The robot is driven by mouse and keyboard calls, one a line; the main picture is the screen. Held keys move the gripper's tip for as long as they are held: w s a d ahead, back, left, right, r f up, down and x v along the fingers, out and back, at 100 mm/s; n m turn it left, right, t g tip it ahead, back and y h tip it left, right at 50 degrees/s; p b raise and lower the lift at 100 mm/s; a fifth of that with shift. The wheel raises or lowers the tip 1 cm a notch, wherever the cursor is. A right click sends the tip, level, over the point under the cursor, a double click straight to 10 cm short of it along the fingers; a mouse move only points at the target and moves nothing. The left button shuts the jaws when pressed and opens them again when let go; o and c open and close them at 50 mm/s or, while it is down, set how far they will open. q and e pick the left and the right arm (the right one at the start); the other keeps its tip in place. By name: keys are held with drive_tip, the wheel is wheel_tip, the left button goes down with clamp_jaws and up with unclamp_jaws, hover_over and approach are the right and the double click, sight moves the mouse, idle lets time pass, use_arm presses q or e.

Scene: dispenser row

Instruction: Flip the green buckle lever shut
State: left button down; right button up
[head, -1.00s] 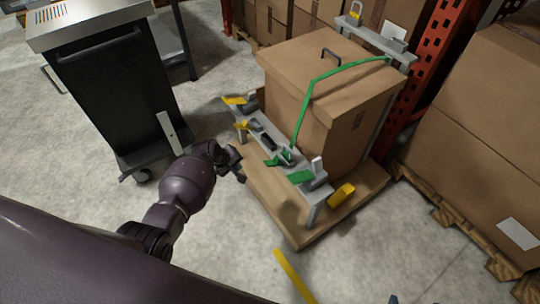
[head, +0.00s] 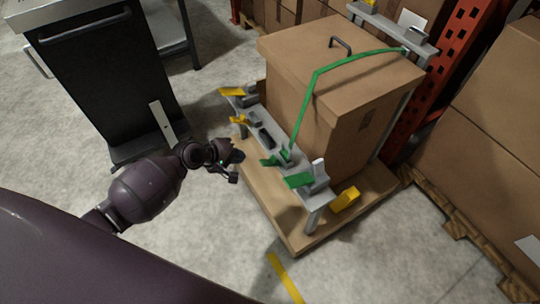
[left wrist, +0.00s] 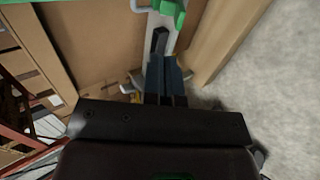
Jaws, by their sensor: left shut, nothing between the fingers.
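A green buckle (head: 284,156) sits on the grey rail along the pallet's near left side, where the green strap (head: 307,105) comes down. A flat green tab sticks out left of it, and a wider green paddle (head: 298,181) stands further right on the rail beside a pale post. I cannot tell exactly how far the lever is tilted. My left gripper (head: 232,167) is shut and empty, to the left of the rail and apart from the green parts. In the left wrist view its dark fingers (left wrist: 167,68) are together, with green parts (left wrist: 170,10) beyond them.
The strapped carton (head: 340,90) stands on a wooden pallet (head: 299,240). Yellow tabs (head: 232,92) and a black piece (head: 266,138) also sit along the rail. A yellow block (head: 345,199) is at the pallet's right. A dark cart (head: 100,80) stands left; floor between is clear.

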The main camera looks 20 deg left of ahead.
use_arm(q)
drive_tip(key=b, duration=0.4)
approach(274, 156)
drive_tip(key=x, duration=0.6)
drive_tip(key=shift+d+f, duration=0.15)
drive_tip(key=shift+f, duration=0.2)
drive_tip(key=shift+w+d+f+b, duration=0.2)
drive_tip(key=shift+w+b, duration=0.1)
drive_tip(key=shift+w, duration=0.05)
drive_tip(key=shift+w+r, duration=0.1)
use_arm(e)
drive_tip(key=shift+w+a+f+n, duration=0.15)
drive_tip(key=shift+f+n, duration=0.1)
drive_tip(key=shift+f, duration=0.35)
drive_tip(key=shift+w+a+f+n, duration=0.15)
drive_tip(key=shift+f+n, duration=0.1)
drive_tip(key=shift+f, duration=0.35)
drive_tip(key=shift+s, duration=0.1)
use_arm(q)
drive_tip(key=shift+d+r, duration=0.1)
use_arm(e)
drive_tip(key=shift+r, duration=0.1)
